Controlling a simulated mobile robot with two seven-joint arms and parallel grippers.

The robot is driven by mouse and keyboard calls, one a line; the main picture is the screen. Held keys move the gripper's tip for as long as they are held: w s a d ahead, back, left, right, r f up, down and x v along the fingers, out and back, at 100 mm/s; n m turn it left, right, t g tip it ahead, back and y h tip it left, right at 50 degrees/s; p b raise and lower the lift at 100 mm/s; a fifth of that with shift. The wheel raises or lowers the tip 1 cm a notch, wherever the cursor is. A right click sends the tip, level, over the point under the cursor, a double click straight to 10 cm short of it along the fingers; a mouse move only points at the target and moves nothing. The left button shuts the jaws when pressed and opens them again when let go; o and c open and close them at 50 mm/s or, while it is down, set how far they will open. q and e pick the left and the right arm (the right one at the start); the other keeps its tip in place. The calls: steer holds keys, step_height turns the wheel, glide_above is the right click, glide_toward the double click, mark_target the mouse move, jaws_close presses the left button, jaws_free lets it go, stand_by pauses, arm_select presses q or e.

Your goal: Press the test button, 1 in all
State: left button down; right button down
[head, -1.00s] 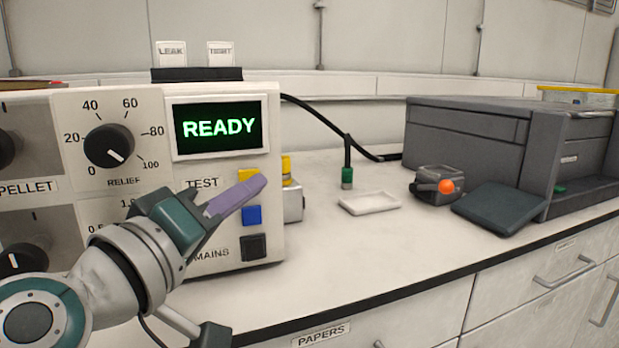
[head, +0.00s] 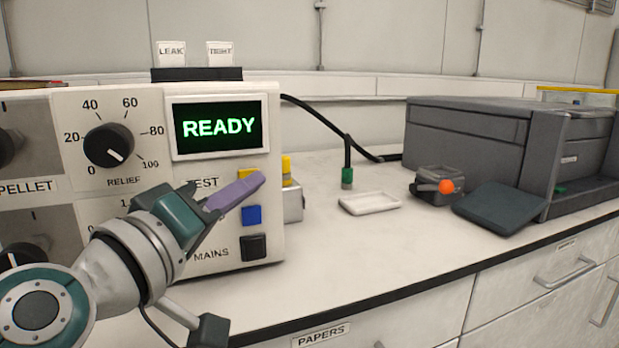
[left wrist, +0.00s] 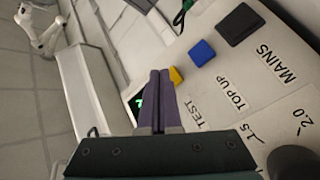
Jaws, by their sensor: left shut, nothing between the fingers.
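The test button is the yellow square (head: 249,174) to the right of the TEST label on the reactor's front panel (head: 165,220). My left gripper (head: 258,182) is shut and empty, its purple fingertips in front of the yellow button and covering its lower part. In the left wrist view the shut fingers (left wrist: 160,78) lie beside the yellow button (left wrist: 176,76), which shows partly past them. I cannot tell whether the tips touch it. The panel's screen (head: 218,128) reads READY in green. My right gripper is not in view.
Below the yellow button are a blue button (head: 251,215) and a black MAINS button (head: 253,247). The RELIEF knob (head: 108,145) is at upper left. A white tray (head: 370,203), a small device with an orange knob (head: 438,186) and a grey machine (head: 480,150) stand right on the counter.

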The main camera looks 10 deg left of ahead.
arm_select(q)
steer(key=shift+w+a, duration=0.25)
steer(key=shift+w, duration=0.1)
stand_by(0.5)
steer(key=shift+s, duration=0.1)
steer(key=shift+s+d, duration=0.5)
steer(key=shift+s, duration=0.1)
steer(key=shift+s+p, duration=0.1)
steer(key=shift+p, duration=0.25)
steer(key=shift+s+d+p, duration=0.45)
steer(key=shift+s+d, duration=0.25)
steer(key=shift+s, duration=0.3)
steer(key=shift+s+d+p, duration=0.4)
steer(key=shift+s+d, duration=0.3)
steer(key=shift+s, duration=0.3)
